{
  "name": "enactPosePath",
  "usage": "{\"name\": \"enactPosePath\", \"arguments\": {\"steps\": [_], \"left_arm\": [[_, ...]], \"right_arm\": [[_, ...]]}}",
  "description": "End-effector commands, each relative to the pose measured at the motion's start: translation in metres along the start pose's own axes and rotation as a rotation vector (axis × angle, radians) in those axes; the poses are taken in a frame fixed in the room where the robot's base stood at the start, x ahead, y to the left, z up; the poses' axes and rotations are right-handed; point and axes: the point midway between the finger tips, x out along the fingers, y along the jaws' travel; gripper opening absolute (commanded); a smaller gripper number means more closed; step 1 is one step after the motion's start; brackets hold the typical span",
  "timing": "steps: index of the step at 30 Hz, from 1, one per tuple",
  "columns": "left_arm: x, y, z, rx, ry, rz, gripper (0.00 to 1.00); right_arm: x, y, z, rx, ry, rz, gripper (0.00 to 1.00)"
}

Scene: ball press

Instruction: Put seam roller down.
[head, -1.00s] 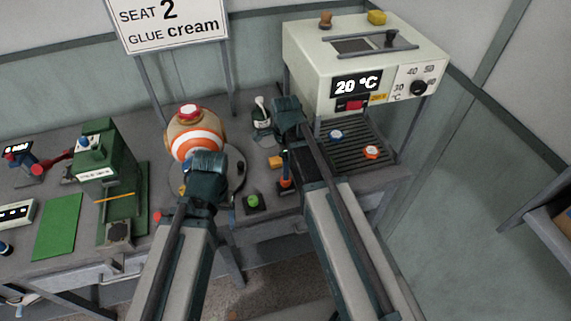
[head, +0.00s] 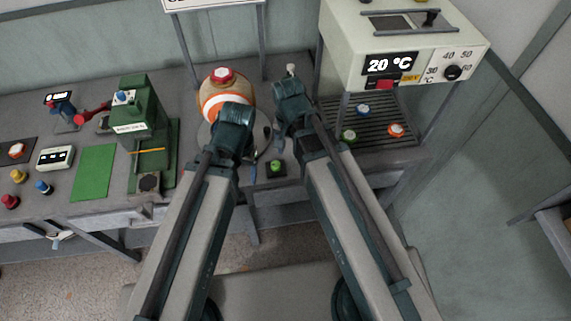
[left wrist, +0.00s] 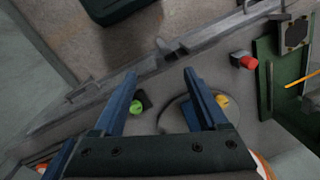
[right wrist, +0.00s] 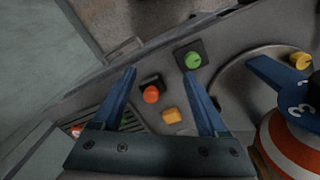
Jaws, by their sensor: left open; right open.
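I take the orange-topped tool in a small dark holder (right wrist: 151,94) to be the seam roller; it shows in the right wrist view. My right gripper (right wrist: 160,73) is open, and the orange top appears between its spread fingers, apart from them. In the head view my right arm hides this tool. My left gripper (left wrist: 160,73) is open and empty, in front of the orange-and-white striped ball (head: 210,104). The ball has a red knob on top and sits on a round plate (left wrist: 172,116).
A green button (head: 276,166) stands near the bench's front edge. A yellow block (right wrist: 172,115) lies beside the orange-topped tool. The green press (head: 140,115) is at left. The cream heater (head: 350,50) stands over a slatted rack (head: 375,150) at right.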

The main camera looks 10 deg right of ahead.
Motion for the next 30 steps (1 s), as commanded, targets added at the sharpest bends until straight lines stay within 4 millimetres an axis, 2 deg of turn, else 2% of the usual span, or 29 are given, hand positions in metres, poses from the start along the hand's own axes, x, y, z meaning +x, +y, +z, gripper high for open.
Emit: {"name": "enactPosePath", "arguments": {"steps": [1, 6, 12, 24, 25, 29, 30], "left_arm": [[0.000, 0.000, 0.000, 0.000, 0.000, 0.000, 0.76], [0.000, 0.000, 0.000, 0.000, 0.000, 0.000, 0.76], [0.000, 0.000, 0.000, 0.000, 0.000, 0.000, 0.76], [0.000, 0.000, 0.000, 0.000, 0.000, 0.000, 0.76], [0.000, 0.000, 0.000, 0.000, 0.000, 0.000, 0.77], [0.001, -0.002, -0.003, 0.011, 0.001, 0.002, 1.00], [0.001, -0.004, -0.005, 0.021, 0.001, 0.004, 1.00]], "right_arm": [[0.000, 0.002, 0.017, -0.145, 0.003, 0.008, 0.76], [-0.001, 0.003, 0.049, -0.577, 0.006, 0.031, 0.76], [-0.001, 0.004, 0.066, -0.830, 0.005, 0.047, 0.76], [-0.002, 0.003, 0.067, -0.869, 0.004, 0.048, 0.76], [-0.002, 0.003, 0.067, -0.868, 0.004, 0.048, 0.76], [-0.001, 0.003, 0.067, -0.868, 0.004, 0.048, 0.76], [-0.001, 0.003, 0.067, -0.867, 0.004, 0.048, 0.76]]}}
